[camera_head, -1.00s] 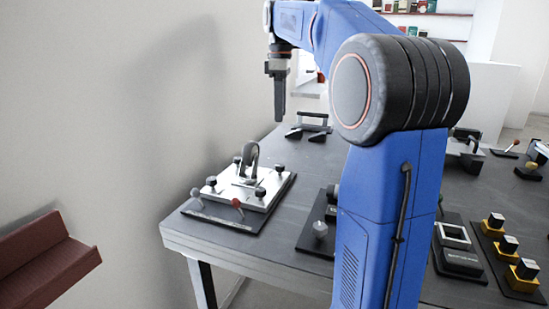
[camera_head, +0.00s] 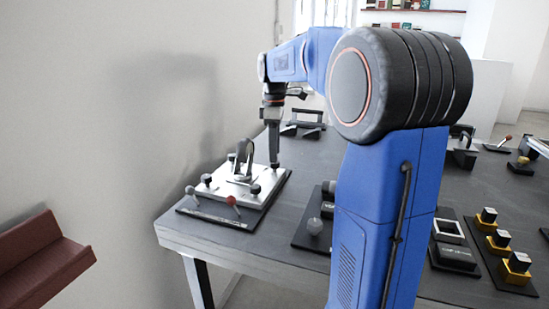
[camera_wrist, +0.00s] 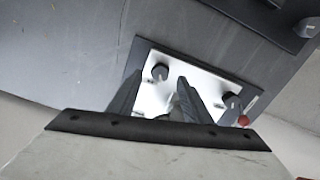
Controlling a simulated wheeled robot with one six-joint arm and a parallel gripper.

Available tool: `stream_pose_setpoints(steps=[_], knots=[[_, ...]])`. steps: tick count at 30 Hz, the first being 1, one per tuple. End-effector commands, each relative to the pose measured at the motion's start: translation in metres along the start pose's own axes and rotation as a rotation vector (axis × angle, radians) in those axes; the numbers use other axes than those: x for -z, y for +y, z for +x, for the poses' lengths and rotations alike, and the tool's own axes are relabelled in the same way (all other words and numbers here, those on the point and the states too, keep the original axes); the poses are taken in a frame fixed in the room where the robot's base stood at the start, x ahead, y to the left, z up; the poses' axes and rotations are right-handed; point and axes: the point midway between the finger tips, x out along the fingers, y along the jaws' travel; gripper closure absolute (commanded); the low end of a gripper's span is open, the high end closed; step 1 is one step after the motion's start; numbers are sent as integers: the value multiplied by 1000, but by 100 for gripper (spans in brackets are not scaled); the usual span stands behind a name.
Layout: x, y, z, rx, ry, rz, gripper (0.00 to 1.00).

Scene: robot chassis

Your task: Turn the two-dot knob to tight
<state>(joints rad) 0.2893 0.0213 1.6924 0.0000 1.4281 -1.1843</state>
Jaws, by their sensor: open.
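A white plate (camera_head: 225,192) on a dark base carries several black knobs, among them a front-left knob (camera_head: 206,180) and a front-right knob (camera_head: 255,190). The dot marks are too small to read, so I cannot tell which is the two-dot knob. My gripper (camera_head: 275,164) points down at the plate's back-right corner, hiding what is there. In the wrist view my gripper (camera_wrist: 157,88) is open, its fingers over the white plate (camera_wrist: 205,82). One black knob (camera_wrist: 160,72) shows just beyond the fingers, another (camera_wrist: 231,100) to their right.
A grey looped handle (camera_head: 243,155) stands on the plate. A red-ball lever (camera_head: 232,201) and a grey-ball lever (camera_head: 190,191) stand at its front edge. A wall is close on the left. Other fixtures, including yellow-based blocks (camera_head: 497,240), stand to the right.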

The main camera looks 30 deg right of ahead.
Motion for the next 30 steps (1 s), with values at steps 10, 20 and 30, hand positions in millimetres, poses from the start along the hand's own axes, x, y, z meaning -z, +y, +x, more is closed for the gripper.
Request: stream_pose_setpoints(steps=[10,20,30], knots=[[0,0,29,0,0,0,55],[0,0,30,0,0,0,67],[0,0,29,0,0,7,97]])
